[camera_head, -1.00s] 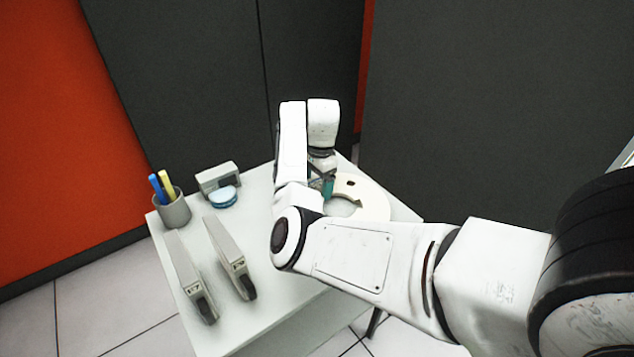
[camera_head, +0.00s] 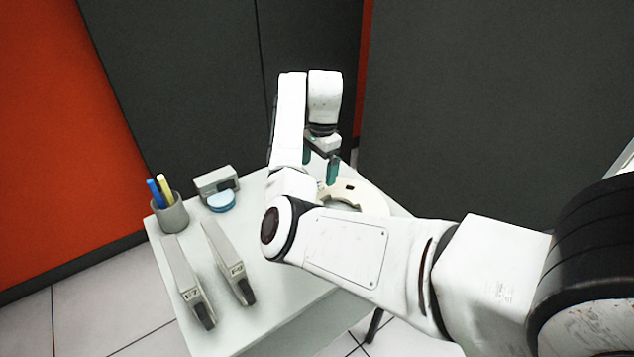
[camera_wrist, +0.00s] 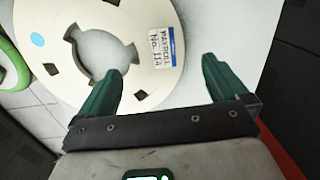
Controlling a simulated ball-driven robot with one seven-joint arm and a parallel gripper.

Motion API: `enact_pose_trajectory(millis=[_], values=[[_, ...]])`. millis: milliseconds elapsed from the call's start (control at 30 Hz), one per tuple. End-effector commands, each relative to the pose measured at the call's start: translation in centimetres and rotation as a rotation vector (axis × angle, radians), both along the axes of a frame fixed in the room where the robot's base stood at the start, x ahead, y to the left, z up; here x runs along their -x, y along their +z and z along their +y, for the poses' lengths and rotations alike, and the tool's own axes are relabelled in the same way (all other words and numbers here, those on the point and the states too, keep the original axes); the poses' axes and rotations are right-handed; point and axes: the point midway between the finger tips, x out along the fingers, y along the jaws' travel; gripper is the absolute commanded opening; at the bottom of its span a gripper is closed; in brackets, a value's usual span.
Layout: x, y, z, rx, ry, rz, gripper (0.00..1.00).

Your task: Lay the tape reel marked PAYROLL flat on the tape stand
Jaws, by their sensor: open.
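The cream PAYROLL tape reel (camera_head: 368,197) lies flat at the right back of the white table, partly hidden by my arm. In the wrist view the reel (camera_wrist: 110,16) shows its label, reading PAYROLL No. 114, and its notched centre hole. My gripper (camera_head: 319,163) is open just above the reel's back left side. In the wrist view its two teal fingers (camera_wrist: 164,68) are apart with nothing held between them, and the left one overlaps the reel in the picture. I cannot make out a separate tape stand under or beside the reel.
A green-edged ring (camera_wrist: 12,66) shows in the wrist view. Dark panels (camera_head: 180,90) rise behind.

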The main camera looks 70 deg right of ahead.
Motion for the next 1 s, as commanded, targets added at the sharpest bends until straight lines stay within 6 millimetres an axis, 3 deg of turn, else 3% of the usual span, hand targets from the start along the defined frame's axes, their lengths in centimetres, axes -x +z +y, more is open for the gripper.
enact_pose_trajectory(millis=[200,300,1000], values=[[0.1,4.0,-0.2,0.002,-0.001,-0.004,1.00],[0.2,4.8,-0.2,0.002,0.000,-0.002,1.00],[0.3,5.3,-0.2,0.003,0.001,-0.002,1.00]])
